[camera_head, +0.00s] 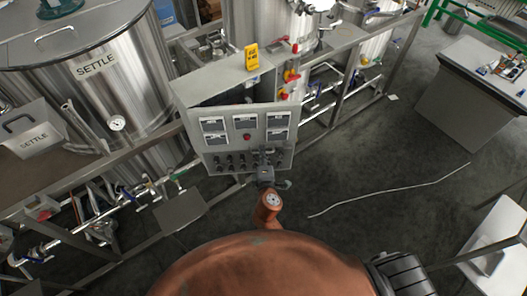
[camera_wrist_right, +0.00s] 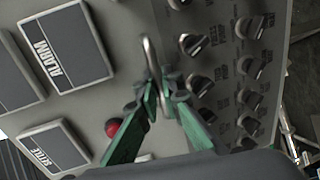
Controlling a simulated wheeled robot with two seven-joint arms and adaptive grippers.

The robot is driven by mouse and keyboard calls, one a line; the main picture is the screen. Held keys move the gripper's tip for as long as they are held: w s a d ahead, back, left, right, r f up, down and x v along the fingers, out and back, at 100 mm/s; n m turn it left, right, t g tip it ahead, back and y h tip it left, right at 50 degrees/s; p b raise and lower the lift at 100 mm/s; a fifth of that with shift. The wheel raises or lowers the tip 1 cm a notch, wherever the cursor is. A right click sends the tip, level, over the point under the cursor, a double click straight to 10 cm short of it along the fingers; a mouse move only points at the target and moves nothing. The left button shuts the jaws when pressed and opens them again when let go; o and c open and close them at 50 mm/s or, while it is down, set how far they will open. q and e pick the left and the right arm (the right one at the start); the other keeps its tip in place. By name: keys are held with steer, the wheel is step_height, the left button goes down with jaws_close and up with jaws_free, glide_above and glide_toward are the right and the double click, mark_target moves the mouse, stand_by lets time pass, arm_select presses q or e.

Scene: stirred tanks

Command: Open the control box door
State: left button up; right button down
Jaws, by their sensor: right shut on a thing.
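The control box (camera_head: 215,80) is a grey cabinet beside the steel tanks. Its door (camera_head: 204,148) carries several label plates, a red button (camera_head: 247,137) and rows of black knobs. The door stands partly open: a dark gap between it and the box top widens toward the right. In the right wrist view, the door's face (camera_wrist_right: 100,100) fills most of the picture. My right gripper (camera_head: 266,165) is at the door's lower right. Its green fingers (camera_wrist_right: 160,92) are shut on a metal handle (camera_wrist_right: 149,52) between the plates and the knobs. My left gripper is not in view.
A SETTLE tank (camera_head: 95,80) stands at left behind a metal frame with pipes and valves. A yellow tag device (camera_head: 251,56) sits on the box top. A white hose (camera_head: 390,192) lies on the dark floor at right.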

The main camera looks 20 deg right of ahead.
steer(key=c, duration=2.4)
jaws_free()
steer(key=v, duration=1.2)
